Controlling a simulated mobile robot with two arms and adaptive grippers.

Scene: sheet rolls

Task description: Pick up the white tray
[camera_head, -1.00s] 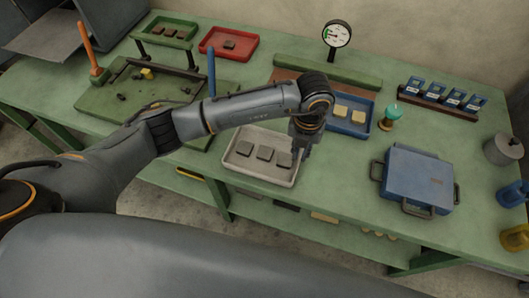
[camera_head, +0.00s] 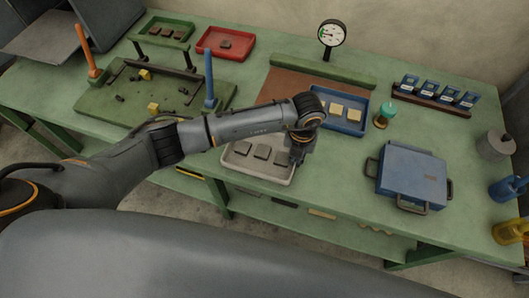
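The white tray (camera_head: 262,173) lies flat near the front edge of the green workbench, with several dark square pieces in it. My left arm reaches in from the left, over the tray's back side. My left gripper (camera_head: 295,160) points down at the tray's right end, at or very near its right rim. Its fingertips are small and dark, and partly hidden, so I cannot tell whether they close on the rim. My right gripper does not show.
A blue tray (camera_head: 349,126) with pale squares lies behind the gripper. A blue case (camera_head: 412,172) with handles stands to the right. A green fixture board (camera_head: 120,100) with an orange and a blue lever is at left. Bench surface between the white tray and blue case is free.

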